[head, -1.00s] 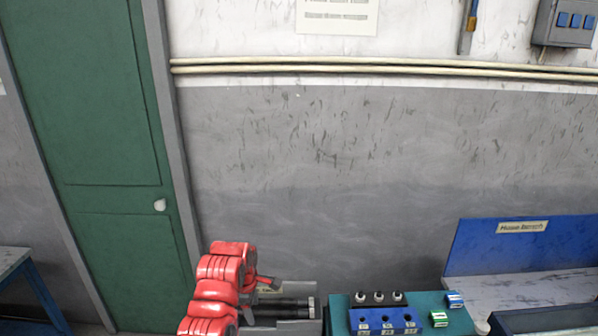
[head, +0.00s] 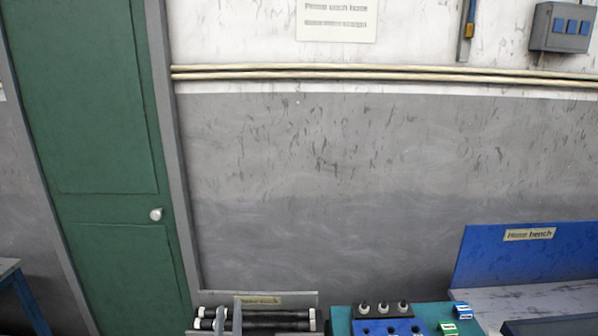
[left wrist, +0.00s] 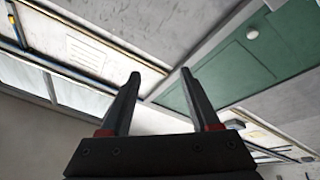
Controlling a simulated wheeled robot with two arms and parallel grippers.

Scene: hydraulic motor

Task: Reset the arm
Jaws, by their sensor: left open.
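My left gripper (left wrist: 160,74) shows in the left wrist view with its two dark fingers apart and nothing between them. Beyond the fingers are wall, the green door and ceiling, seen at a tilt. In the head view, two grey upright pieces at the bottom edge, in front of the rack of black rods, look like the tips of this gripper (head: 228,318). The red arm is out of the head view. My right gripper is in neither view.
The rack (head: 276,298) holds black rods with pale ends. Right of it, a teal bench top (head: 436,309) carries a blue block (head: 388,327), several black-and-white fittings and small green and blue boxes. A blue-backed hose bench (head: 490,257) stands farther right. The green door (head: 105,130) is at left.

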